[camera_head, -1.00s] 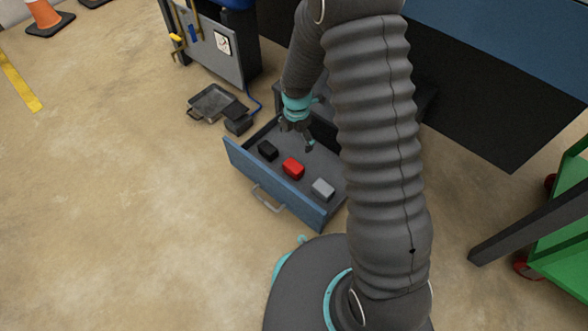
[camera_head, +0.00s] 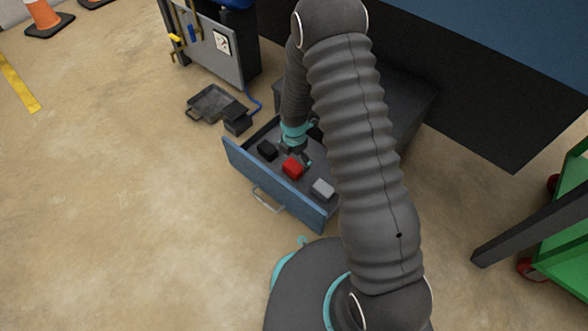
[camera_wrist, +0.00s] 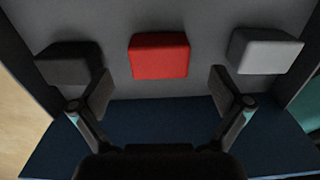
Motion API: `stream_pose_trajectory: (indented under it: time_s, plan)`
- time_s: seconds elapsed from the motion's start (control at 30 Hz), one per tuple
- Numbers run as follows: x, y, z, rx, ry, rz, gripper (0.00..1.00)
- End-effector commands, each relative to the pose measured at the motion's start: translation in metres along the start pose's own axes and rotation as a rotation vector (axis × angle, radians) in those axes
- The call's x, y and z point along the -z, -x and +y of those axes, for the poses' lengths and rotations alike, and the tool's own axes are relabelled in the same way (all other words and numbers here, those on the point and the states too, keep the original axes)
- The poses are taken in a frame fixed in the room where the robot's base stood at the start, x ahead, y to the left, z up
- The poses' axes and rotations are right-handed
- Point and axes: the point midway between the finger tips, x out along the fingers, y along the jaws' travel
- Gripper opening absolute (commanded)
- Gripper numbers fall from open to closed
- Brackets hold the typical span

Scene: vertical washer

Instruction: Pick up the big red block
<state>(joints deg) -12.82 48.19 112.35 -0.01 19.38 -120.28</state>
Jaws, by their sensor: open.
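The red block (camera_head: 292,168) lies in an open blue-fronted drawer (camera_head: 268,188), between a black block (camera_head: 267,150) and a grey block (camera_head: 323,187). My gripper (camera_head: 297,157) is low over the drawer, right by the red block. In the wrist view the red block (camera_wrist: 160,56) is ahead of my gripper (camera_wrist: 160,85), centred between the two spread fingers. The fingers are open and empty. The black block (camera_wrist: 68,62) is to the left and the grey block (camera_wrist: 264,50) to the right. In the head view my gripper partly covers the red block's upper edge.
A dark tray (camera_head: 212,103) and a small dark box (camera_head: 238,122) are on the floor left of the drawer. A grey panel with tools (camera_head: 215,50) stands behind. A green cart (camera_head: 570,235) is at the right.

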Motion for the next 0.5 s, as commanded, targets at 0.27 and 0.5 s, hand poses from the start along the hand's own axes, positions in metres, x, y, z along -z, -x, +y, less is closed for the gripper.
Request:
stream_pose_trajectory:
  time_s: [0.27, 0.5]
  plan:
    - [0.004, -0.039, 0.001, 0.002, 0.000, 0.002, 1.00]
    - [0.004, -0.041, 0.001, 0.000, 0.000, 0.001, 1.00]
